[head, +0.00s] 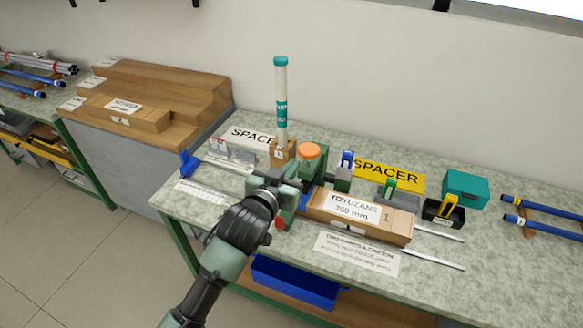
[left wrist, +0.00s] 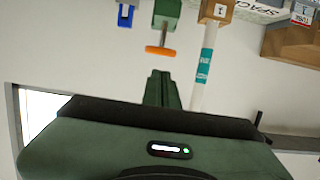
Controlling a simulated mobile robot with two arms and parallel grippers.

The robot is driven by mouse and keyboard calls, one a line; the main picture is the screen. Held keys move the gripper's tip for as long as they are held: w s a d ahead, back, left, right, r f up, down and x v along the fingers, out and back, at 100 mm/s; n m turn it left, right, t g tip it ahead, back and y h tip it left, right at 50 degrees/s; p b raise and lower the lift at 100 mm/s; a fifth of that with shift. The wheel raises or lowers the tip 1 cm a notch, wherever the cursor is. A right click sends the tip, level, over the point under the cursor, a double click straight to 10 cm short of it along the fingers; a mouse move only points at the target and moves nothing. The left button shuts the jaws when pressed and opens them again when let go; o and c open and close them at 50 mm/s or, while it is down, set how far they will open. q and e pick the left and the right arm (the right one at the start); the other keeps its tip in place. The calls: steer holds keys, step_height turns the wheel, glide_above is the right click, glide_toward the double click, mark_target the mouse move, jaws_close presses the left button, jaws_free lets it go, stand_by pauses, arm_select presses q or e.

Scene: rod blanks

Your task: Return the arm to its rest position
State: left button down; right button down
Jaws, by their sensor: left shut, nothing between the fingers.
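My left arm reaches in from the bottom of the head view. Its green and black gripper (head: 288,182) is above the workbench (head: 470,268), in front of a green device with an orange knob (head: 309,151). In the left wrist view the fingers (left wrist: 162,86) are together with nothing between them. The orange knob (left wrist: 160,51) shows just beyond their tips there, and I cannot tell how far apart they are. The gripper hides part of the device in the head view. My right gripper is not in view.
A tall white tube with teal bands (head: 281,95) stands upright behind the gripper. A TOYUZANE carton (head: 355,212) lies to its right. Further right are small clamps, a teal box (head: 465,188) and blue rods (head: 540,205). A blue bin (head: 295,282) sits below the bench top.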

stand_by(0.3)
arm_select(q)
steer(key=s+a+f+n+g+y, duration=0.1)
steer(key=s+a+f+g, duration=0.1)
steer(key=s+a+f, duration=0.3)
steer(key=s+a+f+g+y, duration=0.1)
steer(key=s+a+f+g, duration=0.15)
steer(key=s+f, duration=0.5)
steer(key=s+a+f+g+y, duration=0.1)
steer(key=s+a+f+g, duration=0.15)
steer(key=s, duration=0.45)
steer(key=s+a+f+g+y, duration=0.1)
steer(key=s+a+g, duration=0.15)
steer(key=s, duration=0.55)
steer(key=s+a+f+g, duration=0.1)
steer(key=s+a, duration=0.3)
steer(key=s, duration=0.3)
step_height(320, 180, down, 27)
steer(key=s+g+b, duration=0.1)
steer(key=g, duration=0.1)
steer(key=s+a+f+b, duration=0.1)
steer(key=s+a+f, duration=0.1)
steer(key=s+f, duration=1.5)
steer(key=shift+s+a+f+g+y+b, duration=0.2)
steer(key=shift+a+f+g+y+b, duration=0.15)
steer(key=shift+f+g, duration=0.15)
